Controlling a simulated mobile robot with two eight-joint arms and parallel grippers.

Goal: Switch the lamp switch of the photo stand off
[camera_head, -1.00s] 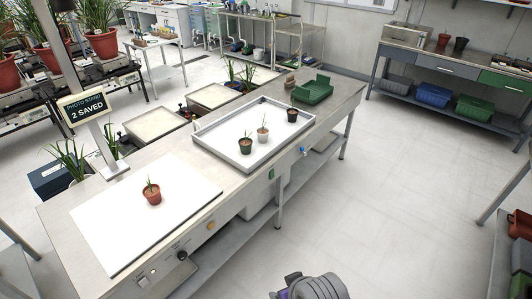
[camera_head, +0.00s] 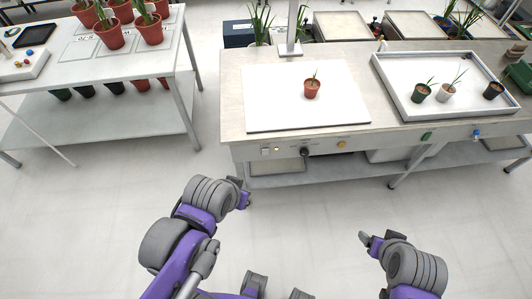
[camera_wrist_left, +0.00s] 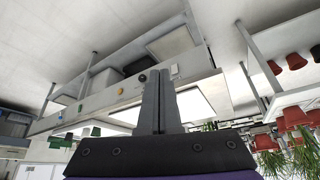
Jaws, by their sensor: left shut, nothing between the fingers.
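The photo stand's front panel (camera_head: 375,141) runs along the bench edge. The pale lamp switch (camera_head: 265,151) is near its left end; it also shows in the left wrist view (camera_wrist_left: 174,70). Its rocker position is too small to tell. My left gripper (camera_head: 245,198) is below and in front of the switch, apart from it. In the left wrist view, its fingers (camera_wrist_left: 160,105) are shut with nothing between them. My right gripper (camera_head: 364,237) hangs over the floor in front of the bench; its jaws are too small to read.
A black knob (camera_head: 305,152) and an orange button (camera_head: 341,144) sit right of the switch. A potted plant (camera_head: 312,88) stands on the white board (camera_head: 265,98). A tray (camera_head: 405,108) holds three pots. A plant table (camera_head: 90,75) is at left. Floor before the bench is clear.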

